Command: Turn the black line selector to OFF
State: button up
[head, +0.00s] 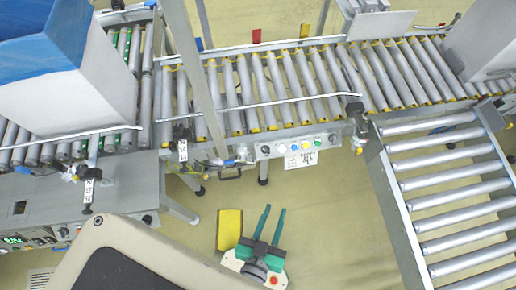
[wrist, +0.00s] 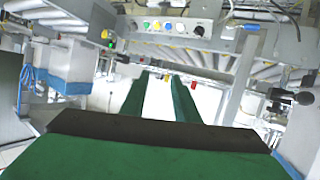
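The black line selector (wrist: 199,30) is a small round knob at one end of the row of buttons on the grey control panel (wrist: 218,43). In the head view, the selector (head: 265,150) is a dark spot near the panel's left end. Its exact setting is too small to read. My gripper (head: 275,208) points toward the conveyor and is below the panel in the picture, apart from it. Its two green fingers (wrist: 160,76) are spread with an empty gap between them. Nothing is held.
Roller conveyors (head: 290,85) run behind the panel, with another section (head: 450,195) at right. A blue and white box (head: 60,85) stands at left. A paper label (head: 300,160) hangs below the buttons. A yellow object (head: 230,230) is left of my gripper. Floor below the panel is mostly clear.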

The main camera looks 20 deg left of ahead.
jog(key=w+a+f+n+g, duration=0.2)
jog(key=w+a+f+n, duration=0.2)
jog(key=w+f, duration=0.25)
jog(key=n+g+h, duration=0.3)
jog(key=n+g, duration=0.4)
jog(key=n, duration=0.1)
send_near(264, 150)
jog(key=x, duration=0.8)
jog(key=shift+d, duration=0.1)
grip_shut()
